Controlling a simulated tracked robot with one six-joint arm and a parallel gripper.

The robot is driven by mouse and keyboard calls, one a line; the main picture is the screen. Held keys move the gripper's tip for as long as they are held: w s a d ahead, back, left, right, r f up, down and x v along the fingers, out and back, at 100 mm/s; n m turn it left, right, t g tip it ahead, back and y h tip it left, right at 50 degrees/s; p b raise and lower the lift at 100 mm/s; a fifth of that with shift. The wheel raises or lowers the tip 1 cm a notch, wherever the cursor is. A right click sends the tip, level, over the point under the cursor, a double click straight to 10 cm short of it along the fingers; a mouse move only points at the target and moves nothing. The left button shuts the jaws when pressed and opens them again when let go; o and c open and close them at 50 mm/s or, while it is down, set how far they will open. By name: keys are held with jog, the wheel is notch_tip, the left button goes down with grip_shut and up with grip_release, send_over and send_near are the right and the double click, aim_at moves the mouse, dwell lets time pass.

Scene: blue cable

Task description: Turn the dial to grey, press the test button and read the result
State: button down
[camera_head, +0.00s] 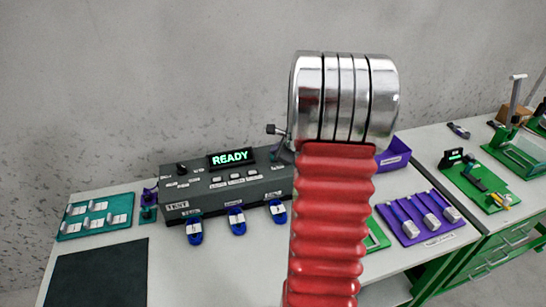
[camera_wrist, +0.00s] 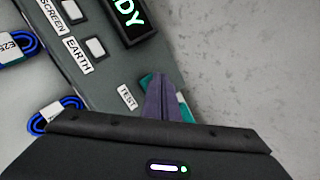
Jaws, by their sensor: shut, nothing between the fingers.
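The dark grey tester box (camera_head: 228,187) stands on the bench. Its display (camera_head: 231,158) reads READY in green; the wrist view shows its end, "DY" (camera_wrist: 128,18). A small dark dial (camera_head: 182,168) sits at the box's back left; its setting is too small to read. White buttons (camera_head: 236,177) line the top; the wrist view shows the EARTH button (camera_wrist: 95,48) and a TEST label (camera_wrist: 127,97). My gripper (camera_wrist: 160,82) is shut and empty beside that label. A teal patch (camera_wrist: 184,107) shows behind the fingers; I cannot tell what it is. The test button is not clearly visible.
Blue cables (camera_head: 195,230) lie along the box's front. A teal tray (camera_head: 95,216) and a dark mat (camera_head: 97,275) are at left. A purple tray (camera_head: 424,218) and green fixtures (camera_head: 478,186) are at right. My red arm hides the middle.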

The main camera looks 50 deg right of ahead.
jog(key=shift+f, duration=0.45)
dwell(0.7)
jog(key=shift+r, duration=0.95)
jog(key=shift+r, duration=0.1)
jog(key=shift+r, duration=2.45)
